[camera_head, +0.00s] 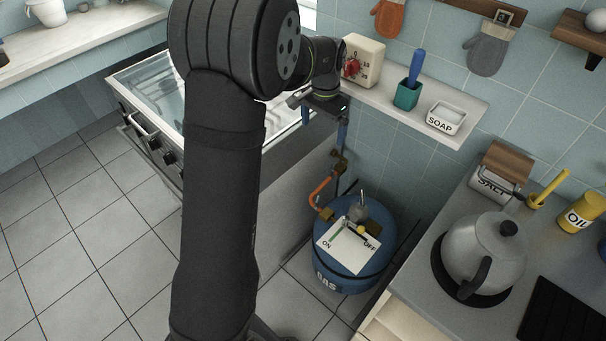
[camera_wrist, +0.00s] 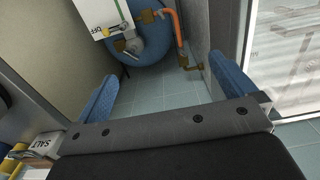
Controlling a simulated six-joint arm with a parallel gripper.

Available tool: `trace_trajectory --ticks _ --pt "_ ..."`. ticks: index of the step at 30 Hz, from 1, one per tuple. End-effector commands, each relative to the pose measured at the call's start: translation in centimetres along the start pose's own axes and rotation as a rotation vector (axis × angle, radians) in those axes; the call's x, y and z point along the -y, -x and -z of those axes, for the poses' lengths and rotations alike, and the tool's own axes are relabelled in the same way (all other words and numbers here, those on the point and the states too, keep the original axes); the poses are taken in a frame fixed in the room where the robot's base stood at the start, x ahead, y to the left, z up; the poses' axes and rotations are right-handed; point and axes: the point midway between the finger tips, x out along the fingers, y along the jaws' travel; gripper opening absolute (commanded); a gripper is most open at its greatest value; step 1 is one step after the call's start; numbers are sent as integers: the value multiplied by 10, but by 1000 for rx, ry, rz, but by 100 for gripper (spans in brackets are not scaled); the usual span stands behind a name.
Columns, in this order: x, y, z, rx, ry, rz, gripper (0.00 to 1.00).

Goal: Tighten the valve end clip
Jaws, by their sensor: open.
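A blue gas cylinder (camera_head: 340,274) stands on the floor between the oven and the counter. A grey valve (camera_head: 361,209) and a white ON/OFF card (camera_head: 340,258) are on its top. An orange hose (camera_head: 321,190) runs from a brass fitting at the valve end (camera_head: 326,214) to a brass fitting on the wall pipe (camera_head: 338,160). The hose (camera_wrist: 177,27) and valve-end fitting (camera_wrist: 148,17) also show in the wrist view. The clip itself is too small to make out. My gripper (camera_head: 324,132) is open and empty, above the cylinder and hose, touching neither.
A shelf beside my gripper holds a cream timer (camera_head: 363,60) with a red knob, a teal cup (camera_head: 406,96) and a soap dish (camera_head: 446,117). The oven (camera_head: 160,95) is left. The right counter carries a kettle (camera_head: 484,255), salt box (camera_head: 498,185) and oil (camera_head: 580,212).

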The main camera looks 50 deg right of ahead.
Motion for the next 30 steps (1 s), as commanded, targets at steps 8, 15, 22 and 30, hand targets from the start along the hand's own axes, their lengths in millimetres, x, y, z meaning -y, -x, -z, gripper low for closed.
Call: trace_trajectory --ticks 8,15,22,30 --pt "0 2 0 0 0 0 100" --pt "0 2 0 0 0 0 53" --pt "2 -33 2 6 87 -2 34" --pt "2 -136 1 6 385 -1 34"
